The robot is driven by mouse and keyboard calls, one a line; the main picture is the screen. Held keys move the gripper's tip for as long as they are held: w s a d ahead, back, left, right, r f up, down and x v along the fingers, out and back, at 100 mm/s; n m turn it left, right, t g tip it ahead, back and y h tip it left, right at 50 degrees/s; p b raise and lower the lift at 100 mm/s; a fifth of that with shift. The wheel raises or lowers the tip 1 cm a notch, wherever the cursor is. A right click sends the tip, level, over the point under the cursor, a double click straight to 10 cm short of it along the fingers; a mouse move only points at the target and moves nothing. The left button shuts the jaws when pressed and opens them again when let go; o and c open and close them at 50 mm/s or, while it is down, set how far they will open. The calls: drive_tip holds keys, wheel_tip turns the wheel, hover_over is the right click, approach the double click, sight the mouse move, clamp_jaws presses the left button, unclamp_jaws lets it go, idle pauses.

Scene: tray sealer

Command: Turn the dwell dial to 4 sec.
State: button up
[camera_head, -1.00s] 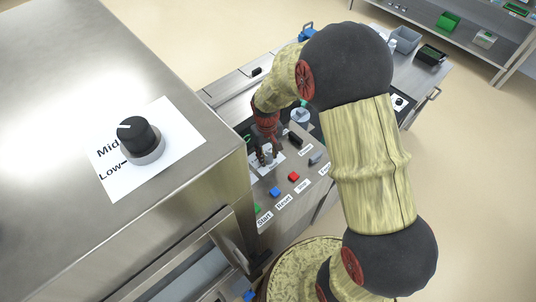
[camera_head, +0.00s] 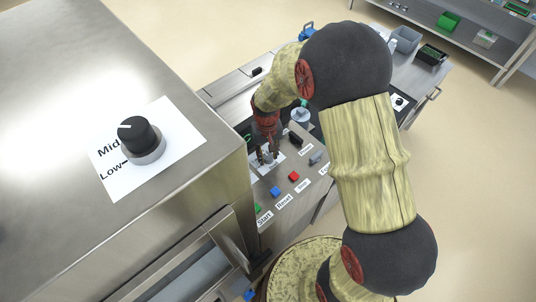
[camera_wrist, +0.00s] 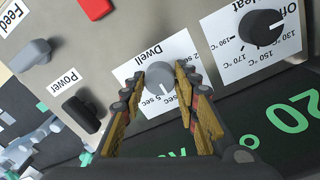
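The dwell dial (camera_wrist: 159,75) is a small grey round knob on a white card marked "Dwell" in the wrist view. Its white mark points down the picture, by the "5 sec" print; part of the scale is hidden by my fingers. My gripper (camera_wrist: 161,73) has one finger on each side of the knob, with narrow gaps showing, so it looks open around it. I cannot tell whether either fingertip touches. In the head view my gripper (camera_head: 267,158) points down at the panel and largely hides the dial.
A black heat dial (camera_wrist: 262,25) lies to the right in the wrist view. A black power switch (camera_wrist: 84,112) and a grey feed switch (camera_wrist: 30,54) lie to the left. Red (camera_head: 294,176) and blue (camera_head: 275,192) buttons sit near my gripper. A large steel housing (camera_head: 215,110) stands to the left.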

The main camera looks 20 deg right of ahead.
sight(267, 156)
drive_tip(key=o, duration=0.4)
wheel_tip(267, 156, up, 12)
drive_tip(key=shift+a+f, duration=0.1)
drive_tip(key=shift+a, duration=0.05)
idle(0.5)
idle(0.4)
drive_tip(key=s+r+t+b, duration=0.2)
drive_tip(key=s+r+b, duration=0.1)
drive_tip(key=s, duration=0.4)
drive_tip(key=s+r+t+b, duration=0.1)
drive_tip(key=s+r+b, duration=0.2)
drive_tip(key=s, duration=0.4)
drive_tip(key=s+r+t+b, duration=0.2)
drive_tip(key=s+r, duration=0.2)
drive_tip(key=s, duration=0.3)
drive_tip(key=shift+s+r+n+t+b, duration=0.2)
drive_tip(key=shift+r+n+t+b, duration=0.1)
drive_tip(key=shift+n+b, duration=0.1)
